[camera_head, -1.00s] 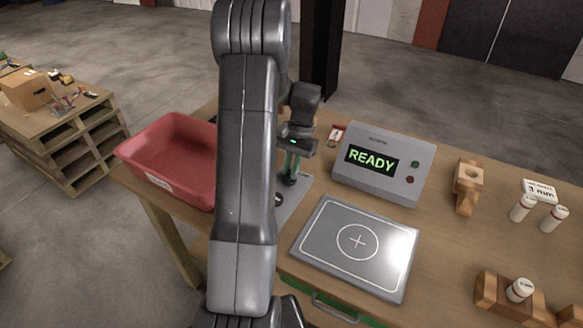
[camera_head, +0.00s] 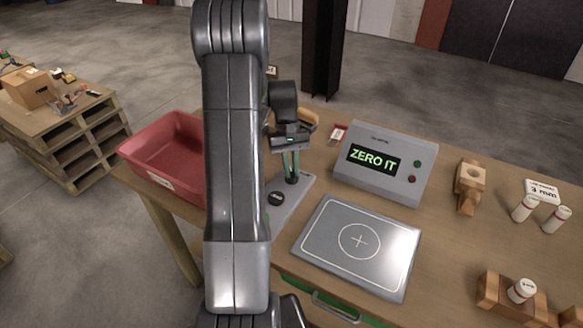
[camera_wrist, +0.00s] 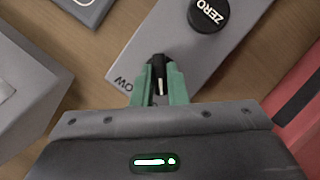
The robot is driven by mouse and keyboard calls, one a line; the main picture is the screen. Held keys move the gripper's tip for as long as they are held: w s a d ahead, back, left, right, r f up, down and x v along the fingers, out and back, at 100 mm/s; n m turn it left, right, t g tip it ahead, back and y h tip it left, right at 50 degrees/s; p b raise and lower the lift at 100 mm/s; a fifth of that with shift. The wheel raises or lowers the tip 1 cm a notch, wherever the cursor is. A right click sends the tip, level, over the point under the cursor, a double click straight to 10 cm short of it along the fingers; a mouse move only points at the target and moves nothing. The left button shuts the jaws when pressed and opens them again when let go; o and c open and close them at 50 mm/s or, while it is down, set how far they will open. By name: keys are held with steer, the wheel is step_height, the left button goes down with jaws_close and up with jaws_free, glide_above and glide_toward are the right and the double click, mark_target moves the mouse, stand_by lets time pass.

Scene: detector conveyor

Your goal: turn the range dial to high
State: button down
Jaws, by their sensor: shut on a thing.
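The range dial (camera_head: 292,180) is a small black knob on a grey control plate (camera_head: 296,203), partly hidden by my fingers. In the wrist view the dial (camera_wrist: 158,62) shows between the green fingertips, with a white pointer mark. My gripper (camera_head: 291,175) points down and is shut on the dial. My gripper also shows in the wrist view (camera_wrist: 158,82). Part of a printed label ending in "OW" shows beside the left finger. A black ZERO button (camera_head: 276,199) sits on the same plate; it also shows in the wrist view (camera_wrist: 207,14). The display (camera_head: 373,159) reads "ZERO IT".
A red bin (camera_head: 148,167) stands left of the plate. A flat grey pad (camera_head: 325,245) with a circled cross lies to the right. The console (camera_head: 400,150) stands behind the pad. Wooden holders (camera_head: 468,190) and white vials (camera_head: 524,207) are farther right.

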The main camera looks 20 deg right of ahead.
steer(key=shift+n, duration=0.4)
steer(key=c, duration=1.4)
jaws_free()
steer(key=shift+c, duration=0.2)
steer(key=shift+r, duration=0.1)
steer(key=v, duration=1.3)
steer(key=shift+w+r+b, duration=0.15)
steer(key=shift+r+b, duration=0.2)
steer(key=shift+b, duration=0.1)
steer(key=shift+a, duration=0.1)
